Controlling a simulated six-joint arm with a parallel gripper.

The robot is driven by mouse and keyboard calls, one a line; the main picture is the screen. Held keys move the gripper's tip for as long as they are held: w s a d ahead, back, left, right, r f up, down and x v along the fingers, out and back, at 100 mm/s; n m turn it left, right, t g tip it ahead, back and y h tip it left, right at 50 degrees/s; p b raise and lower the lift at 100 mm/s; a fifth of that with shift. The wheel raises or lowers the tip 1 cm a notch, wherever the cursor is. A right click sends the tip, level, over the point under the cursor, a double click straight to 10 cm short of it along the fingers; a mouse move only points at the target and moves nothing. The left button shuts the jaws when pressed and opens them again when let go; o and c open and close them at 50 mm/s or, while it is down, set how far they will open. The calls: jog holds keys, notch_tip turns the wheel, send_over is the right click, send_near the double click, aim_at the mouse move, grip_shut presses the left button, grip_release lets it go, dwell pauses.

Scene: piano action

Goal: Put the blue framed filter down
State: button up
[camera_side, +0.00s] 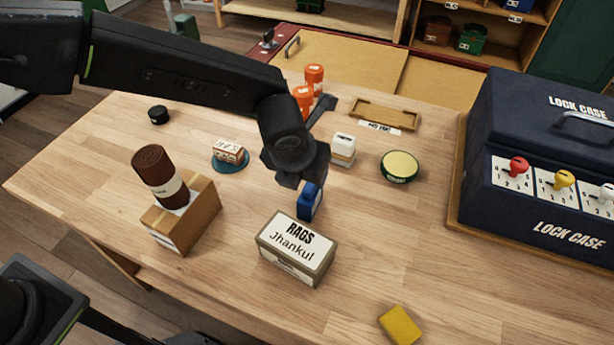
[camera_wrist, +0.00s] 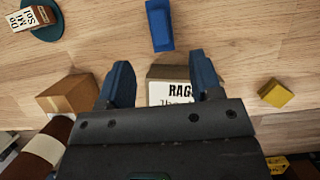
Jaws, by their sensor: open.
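The blue framed filter (camera_side: 310,201) shows as a narrow blue block on the wooden table, just behind the box marked RAGS. It also shows in the wrist view (camera_wrist: 159,26), ahead of my fingertips and apart from them. My gripper (camera_wrist: 159,62) is open, with nothing held between its dark blue fingers. In the side view my dark wrist hangs above and behind the filter and hides part of the table there. The fingertips are not clear in that view.
The RAGS box (camera_side: 294,250) stands in front of the filter. A cardboard box (camera_side: 196,222) with a brown roll (camera_side: 158,176) is at left. A lock case (camera_side: 540,190) blocks the right.

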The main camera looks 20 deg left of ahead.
jog(key=shift+s+r, duration=0.2)
jog(key=shift+r, duration=0.25)
jog(key=s+a+r+n, duration=0.3)
jog(key=a+r+n, duration=0.4)
jog(key=a+n, duration=0.2)
jog(key=s+a+r+n, duration=0.4)
jog(key=a+r+n, duration=0.3)
jog(key=a+n, duration=0.15)
jog(key=s+a+n+t, duration=0.1)
jog(key=s+a+n, duration=0.9)
jog(key=s+n, duration=0.4)
jog(key=shift+s+a+r+n, duration=0.15)
jog(key=shift+a+r+n, duration=0.25)
jog(key=shift+n, duration=1.85)
jog(key=shift+d, duration=0.1)
